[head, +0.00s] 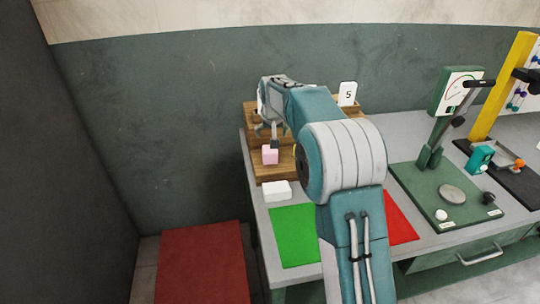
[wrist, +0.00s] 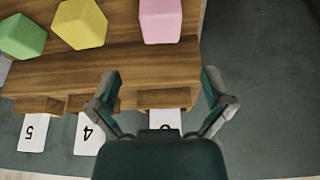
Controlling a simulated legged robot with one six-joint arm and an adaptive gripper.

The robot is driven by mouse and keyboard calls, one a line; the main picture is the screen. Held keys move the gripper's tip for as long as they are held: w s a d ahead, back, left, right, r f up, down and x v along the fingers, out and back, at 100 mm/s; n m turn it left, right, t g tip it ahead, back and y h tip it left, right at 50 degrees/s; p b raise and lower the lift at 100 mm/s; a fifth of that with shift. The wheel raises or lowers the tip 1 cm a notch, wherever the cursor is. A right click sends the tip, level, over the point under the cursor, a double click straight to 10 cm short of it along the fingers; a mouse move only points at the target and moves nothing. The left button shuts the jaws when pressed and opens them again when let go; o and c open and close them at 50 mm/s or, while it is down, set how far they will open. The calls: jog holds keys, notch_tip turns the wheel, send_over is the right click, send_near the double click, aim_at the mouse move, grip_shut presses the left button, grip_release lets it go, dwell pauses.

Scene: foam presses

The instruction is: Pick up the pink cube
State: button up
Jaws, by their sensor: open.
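The pink cube (head: 270,156) sits on the left end of a stepped wooden rack (head: 276,173) on the bench. In the wrist view the pink cube (wrist: 160,20) is at the top, cut off by the frame edge. My gripper (head: 270,130) is open and empty, close to the cube in the head view. In the wrist view its spread fingers (wrist: 161,84) are over the rack's edge, with the cube beyond them and clear of them. My arm hides much of the rack in the head view.
Number cards (wrist: 90,133) line the rack. A white block (head: 276,191), a green mat (head: 294,237) and a green press (head: 436,160) are on the bench.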

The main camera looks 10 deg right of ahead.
aim_at(269, 149)
jog(key=x, duration=0.6)
jog(key=shift+w+d, duration=0.1)
jog(key=shift+d, duration=0.05)
jog(key=x, duration=0.5)
jog(key=shift+s+a+f, duration=0.15)
jog(key=shift+s+a, duration=0.05)
jog(key=shift+a, duration=0.2)
jog(key=shift+d, duration=0.1)
jog(key=c, duration=0.9)
